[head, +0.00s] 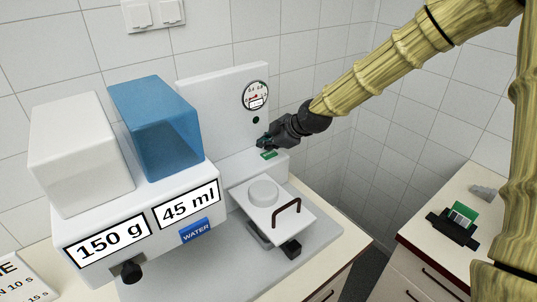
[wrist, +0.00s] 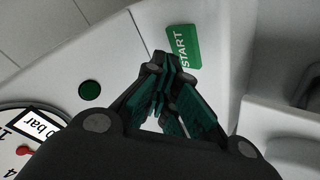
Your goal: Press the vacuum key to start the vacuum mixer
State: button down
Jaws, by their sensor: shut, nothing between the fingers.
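The vacuum mixer (head: 205,92) is a white machine with a tall back panel and a round gauge (head: 256,95). A green key (head: 269,155) lies on the ledge below the panel. In the wrist view the green key (wrist: 183,48) reads START. My gripper (head: 264,143) is shut and empty, with its fingertips just above the key. In the wrist view my gripper's fingertips (wrist: 166,62) are at the key's lower left edge and hide part of it. I cannot tell whether they touch it.
A dark green round spot (wrist: 90,90) sits on the panel near the gauge. A white lid with a dark handle (head: 286,212) stands in front of the key. White and blue containers (head: 155,125) are at left. A separate counter (head: 455,195) is at right.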

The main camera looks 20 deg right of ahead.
aim_at(267, 155)
jog(key=shift+f, duration=0.1)
dwell(0.3)
jog(key=shift+f+b, duration=0.3)
jog(key=shift+f, duration=0.05)
jog(key=shift+f, duration=0.35)
dwell(0.8)
jog(key=shift+r, duration=0.1)
dwell(0.3)
jog(key=shift+r+p, duration=0.3)
jog(key=shift+r, duration=0.45)
jog(key=shift+r+p, duration=1.5)
jog(key=shift+r, duration=1)
jog(key=shift+r, duration=0.1)
